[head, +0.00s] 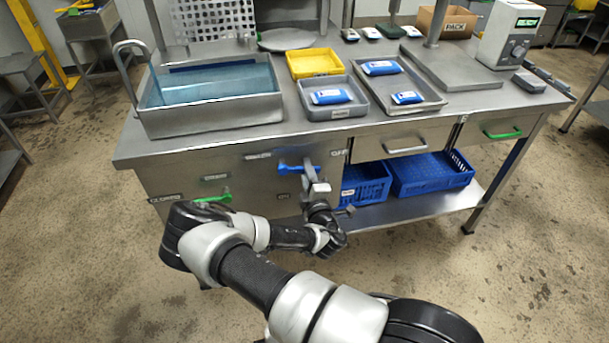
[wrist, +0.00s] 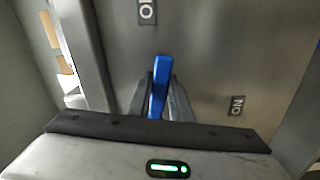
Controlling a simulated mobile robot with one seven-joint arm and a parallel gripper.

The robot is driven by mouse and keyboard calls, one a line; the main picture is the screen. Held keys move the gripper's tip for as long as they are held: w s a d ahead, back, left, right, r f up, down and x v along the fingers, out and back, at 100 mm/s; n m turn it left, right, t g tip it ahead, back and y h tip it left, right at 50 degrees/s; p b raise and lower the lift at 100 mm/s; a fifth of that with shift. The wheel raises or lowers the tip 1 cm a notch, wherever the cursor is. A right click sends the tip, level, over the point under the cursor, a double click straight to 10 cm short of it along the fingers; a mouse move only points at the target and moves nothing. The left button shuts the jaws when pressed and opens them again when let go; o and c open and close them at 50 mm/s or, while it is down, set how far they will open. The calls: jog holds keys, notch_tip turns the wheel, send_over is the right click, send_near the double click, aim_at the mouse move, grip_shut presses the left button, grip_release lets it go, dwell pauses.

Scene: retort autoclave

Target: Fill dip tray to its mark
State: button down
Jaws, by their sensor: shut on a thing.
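The dip tray (head: 262,106) is a steel basin at the left of the bench, with blue liquid (head: 205,85) in it. A bent steel spout (head: 128,66) reaches over its left side. I cannot make out the fill mark. A blue lever (head: 291,169) sits on the bench's front panel, lying roughly level, near small labels that seem to read OFF and ON. My gripper (head: 316,185) is at the lever. In the wrist view the lever (wrist: 159,84) stands between my two fingers, and my gripper (wrist: 158,98) is shut on it.
A green lever (head: 213,197) is low on the panel near a CLOSED label. A yellow tray (head: 314,61) and grey trays (head: 334,111) with blue packs stand right of the basin. Blue crates (head: 430,174) fill the lower shelf. Floor in front is clear.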

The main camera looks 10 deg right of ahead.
jog(key=shift+d+r+n, duration=0.1)
jog(key=shift+r+n, duration=0.6)
jog(key=shift+n, duration=0.4)
jog(key=c, duration=1.6)
grip_release()
jog(key=s+p, duration=0.1)
jog(key=s, duration=1.6)
jog(key=shift+s, duration=0.25)
